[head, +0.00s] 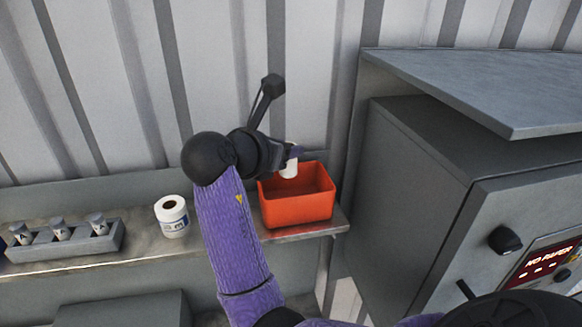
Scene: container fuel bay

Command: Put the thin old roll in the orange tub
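The thin old roll (289,166) is a narrow white cylinder, held upright over the back left part of the orange tub (297,209). My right gripper (293,153) is shut on its upper part, with a dark finger across it. The roll's lower end shows against the tub's inside; I cannot tell how far it is below the rim. The tub is an open box on the right end of the shelf, and no other thing shows in it. My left gripper is not in view.
A fatter white roll with a blue label (172,217) stands on the metal shelf (100,262), left of my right forearm. A grey holder (70,243) with several small labelled bottles is at far left. A grey machine (440,180) with a red "NO PAPER" display (548,258) stands at right.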

